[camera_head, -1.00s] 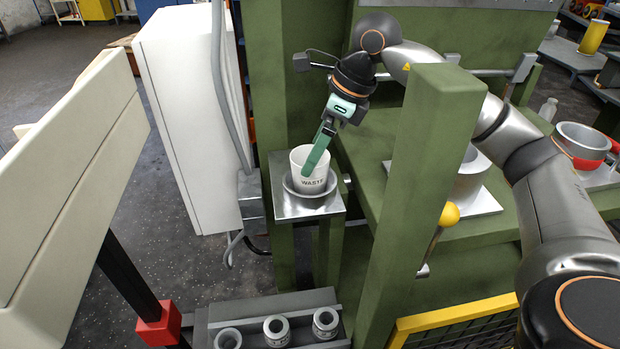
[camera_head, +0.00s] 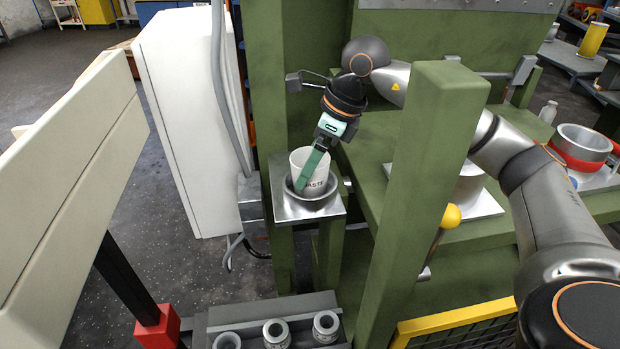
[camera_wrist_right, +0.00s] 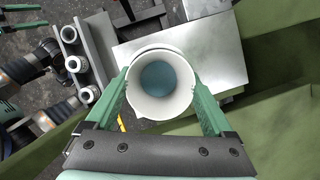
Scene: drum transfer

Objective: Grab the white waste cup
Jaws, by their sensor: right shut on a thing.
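The white waste cup (camera_head: 316,184) stands in a round grey dish (camera_head: 311,202) on a small metal shelf (camera_head: 290,211) beside the green machine. My right gripper (camera_head: 309,178) reaches down to it, with green fingers over its near left side. In the right wrist view, the two fingers of the right gripper (camera_wrist_right: 160,95) lie against opposite sides of the cup (camera_wrist_right: 161,112), shut on its wall. The cup's inside shows a blue-grey bottom. My left gripper is not in the head view; whether the gripper parts at the wrist view's left edge belong to it I cannot tell.
A green post (camera_head: 430,190) rises right of the shelf, close to my right arm. A white cabinet (camera_head: 180,120) stands to the left. A yellow-knobbed lever (camera_head: 450,216) juts from the post.

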